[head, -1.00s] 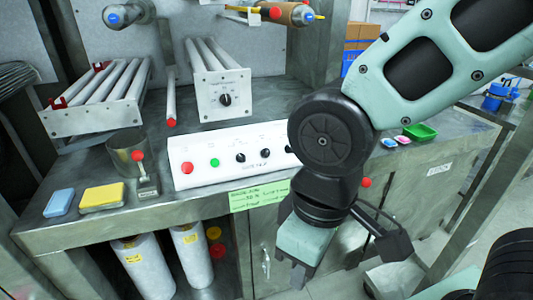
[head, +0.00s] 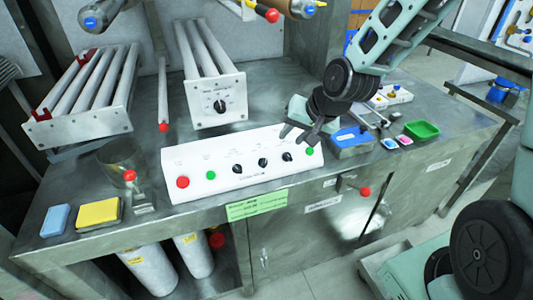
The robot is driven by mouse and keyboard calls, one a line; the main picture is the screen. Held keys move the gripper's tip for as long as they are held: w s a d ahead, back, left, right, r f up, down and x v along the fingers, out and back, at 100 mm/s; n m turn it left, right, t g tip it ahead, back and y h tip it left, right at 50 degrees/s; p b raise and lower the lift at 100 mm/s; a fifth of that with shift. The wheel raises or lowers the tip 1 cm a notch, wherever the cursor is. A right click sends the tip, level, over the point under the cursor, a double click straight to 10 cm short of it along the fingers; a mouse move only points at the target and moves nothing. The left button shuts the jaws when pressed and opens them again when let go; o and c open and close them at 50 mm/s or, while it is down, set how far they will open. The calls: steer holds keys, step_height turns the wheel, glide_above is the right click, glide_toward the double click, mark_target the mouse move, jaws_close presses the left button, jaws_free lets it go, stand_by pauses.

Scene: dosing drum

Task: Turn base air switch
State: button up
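A white control panel (head: 215,178) lies on the steel bench. It bears a red button (head: 183,182), a green button (head: 211,175), a row of three black knobs (head: 263,162) and another green button (head: 309,152) at its right end. The printed labels are too small to read, so I cannot tell which knob is the base air switch. My gripper (head: 293,138) is above the panel's right end, near the rightmost knob (head: 287,157). Its dark fingers look spread and hold nothing. Contact with the panel cannot be made out.
A white roller unit (head: 216,87) with a black knob stands behind the panel. A metal cup (head: 117,165), yellow sponge (head: 99,213) and blue sponge (head: 56,219) are at left. A blue tray (head: 352,142) and green tray (head: 422,130) are at right. A green note (head: 257,205) hangs on the front edge.

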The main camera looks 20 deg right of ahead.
mark_target(265, 162)
steer(key=p+x, duration=0.2)
steer(key=x, duration=1.5)
steer(key=shift+s+a+f, duration=0.1)
steer(key=shift+a, duration=0.05)
steer(key=c, duration=0.6)
